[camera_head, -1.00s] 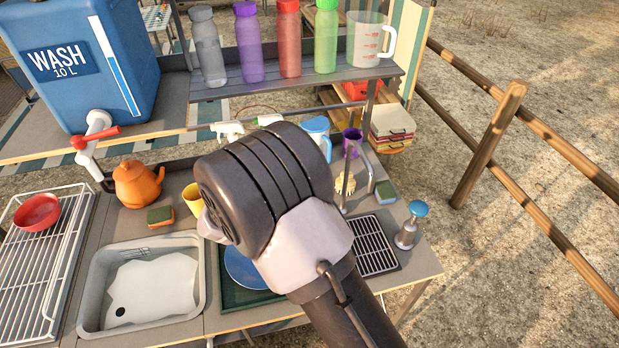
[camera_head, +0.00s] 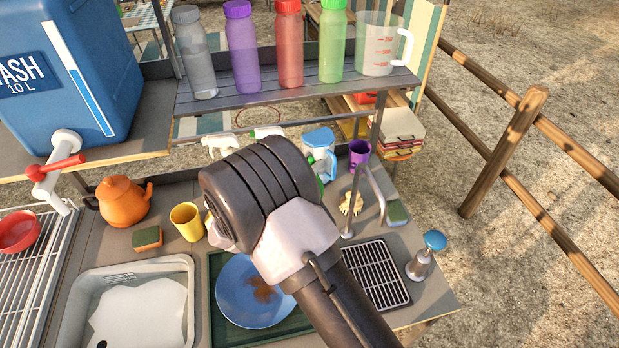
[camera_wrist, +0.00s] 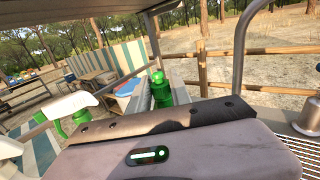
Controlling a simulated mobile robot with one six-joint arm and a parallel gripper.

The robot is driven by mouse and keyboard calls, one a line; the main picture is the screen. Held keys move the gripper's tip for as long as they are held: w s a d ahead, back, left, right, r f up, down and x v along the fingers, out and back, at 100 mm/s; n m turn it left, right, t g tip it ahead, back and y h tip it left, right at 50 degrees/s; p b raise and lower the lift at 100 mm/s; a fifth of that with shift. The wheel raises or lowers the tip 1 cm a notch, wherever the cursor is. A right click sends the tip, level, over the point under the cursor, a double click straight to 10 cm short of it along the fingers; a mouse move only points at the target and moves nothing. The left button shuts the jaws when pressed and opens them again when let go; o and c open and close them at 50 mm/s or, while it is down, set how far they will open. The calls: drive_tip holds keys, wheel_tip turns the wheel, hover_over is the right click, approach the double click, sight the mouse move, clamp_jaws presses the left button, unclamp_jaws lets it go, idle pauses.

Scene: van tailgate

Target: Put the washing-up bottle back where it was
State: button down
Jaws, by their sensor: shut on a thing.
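The washing-up bottle (camera_wrist: 160,92) is green with a green cap and stands up beyond my gripper (camera_wrist: 158,120) in the wrist view.
A shelf (camera_head: 270,100) with coloured bottles and a measuring jug (camera_head: 378,48) crosses above. On the counter are an orange kettle (camera_head: 122,203), yellow cup (camera_head: 187,221), sponge (camera_head: 147,238), sink (camera_head: 70,300), blue plate (camera_head: 250,300), tap (camera_head: 354,190) and pump dispenser (camera_head: 424,255).

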drive_tip(key=shift+f+b, duration=0.3)
drive_tip(key=shift+f, duration=1.05)
drive_tip(key=shift+f, duration=0.25)
drive_tip(key=c, duration=1.2)
unclamp_jaws()
drive_tip(key=shift+r, duration=0.1)
drive_tip(key=shift+s+a+r, duration=0.2)
drive_tip(key=shift+a, duration=0.05)
drive_tip(key=p+v, duration=0.2)
drive_tip(key=v, duration=0.9)
drive_tip(key=shift+s+a, duration=0.1)
drive_tip(key=shift+s, duration=0.05)
